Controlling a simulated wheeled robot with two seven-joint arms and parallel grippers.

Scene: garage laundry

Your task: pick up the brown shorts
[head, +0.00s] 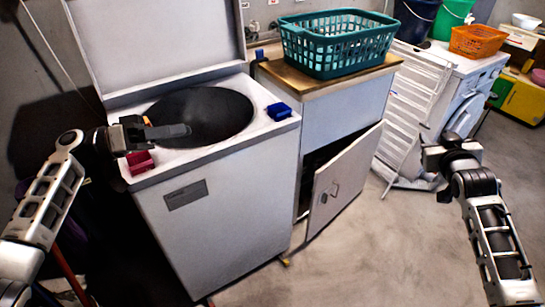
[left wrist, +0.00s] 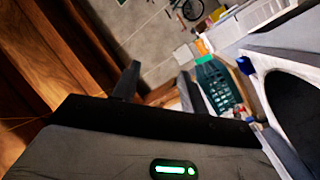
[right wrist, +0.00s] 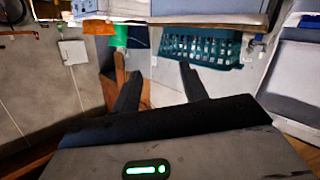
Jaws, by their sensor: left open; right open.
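I cannot make out the brown shorts in any view. The top-loading washer (head: 225,215) stands at left centre with its lid (head: 155,40) raised. Its round opening (head: 205,115) is dark, and I cannot tell what lies inside. My left gripper (head: 168,132) is open over the left part of the washer top, near a small red block (head: 140,162). Its two fingers also show apart in the left wrist view (left wrist: 155,85), with nothing between them. My right gripper (head: 438,170) is open above the floor at the right; its fingers are apart and empty in the right wrist view (right wrist: 160,88).
A teal basket (head: 338,62) stands on a wood-topped cabinet (head: 345,115) whose door (head: 340,185) hangs open. A blue block (head: 279,111) sits on the washer's right edge. A white drying rack (head: 408,105) and an orange basket (head: 477,42) are further right. Floor at front right is clear.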

